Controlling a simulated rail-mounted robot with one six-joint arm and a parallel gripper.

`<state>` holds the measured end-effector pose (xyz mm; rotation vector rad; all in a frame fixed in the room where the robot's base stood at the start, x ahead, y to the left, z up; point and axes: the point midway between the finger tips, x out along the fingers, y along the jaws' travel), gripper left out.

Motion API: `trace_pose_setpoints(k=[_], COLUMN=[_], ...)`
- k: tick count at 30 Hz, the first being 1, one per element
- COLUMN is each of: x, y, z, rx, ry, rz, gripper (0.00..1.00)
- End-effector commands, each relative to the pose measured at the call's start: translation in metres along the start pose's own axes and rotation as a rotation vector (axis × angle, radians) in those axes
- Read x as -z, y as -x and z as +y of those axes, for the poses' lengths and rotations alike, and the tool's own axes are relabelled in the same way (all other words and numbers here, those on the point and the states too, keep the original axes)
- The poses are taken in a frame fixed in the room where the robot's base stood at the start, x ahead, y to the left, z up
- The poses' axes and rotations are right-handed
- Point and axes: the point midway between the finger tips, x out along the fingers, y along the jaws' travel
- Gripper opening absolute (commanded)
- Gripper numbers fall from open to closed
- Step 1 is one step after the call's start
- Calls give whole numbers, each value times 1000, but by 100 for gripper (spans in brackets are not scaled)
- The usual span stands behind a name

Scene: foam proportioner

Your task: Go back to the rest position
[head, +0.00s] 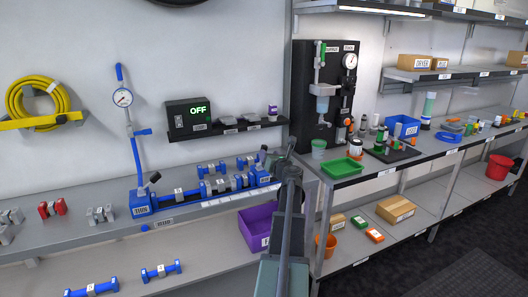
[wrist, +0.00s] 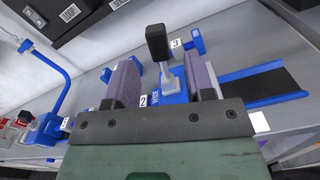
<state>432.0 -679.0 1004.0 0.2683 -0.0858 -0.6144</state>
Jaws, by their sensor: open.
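My gripper (head: 277,160) is at the right end of the blue rig on the left bench, at the end of my arm. In the wrist view its two grey-purple fingers (wrist: 163,78) are apart. Between them, in the picture, shows a blue clamp block (wrist: 172,98) marked WIDE, with a black-handled lever (wrist: 157,42) standing up from it. I cannot tell whether the fingers touch the block or lever. Nothing is visibly held. In the head view my gripper partly hides this end of the rig.
Left of my gripper are the blue-and-grey couplings (head: 212,186) and the left blue clamp (head: 141,205). A blue gauge stand (head: 131,125) rises behind. A green tray (head: 341,167) and a black panel (head: 325,85) stand right. A purple bin (head: 257,224) is below.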

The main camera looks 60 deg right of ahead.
Motion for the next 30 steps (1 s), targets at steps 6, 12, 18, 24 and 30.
trace_pose_setpoints(k=[6, 12, 18, 24, 30], x=[0, 0, 0, 24, 131], y=[37, 36, 36, 45, 104], z=[1, 0, 0, 23, 168], rx=[0, -1, -1, -144, -878], ry=[0, 0, 4, 517, 1587], rz=[0, 0, 0, 100, 311], gripper=[49, 49, 49, 49, 49])
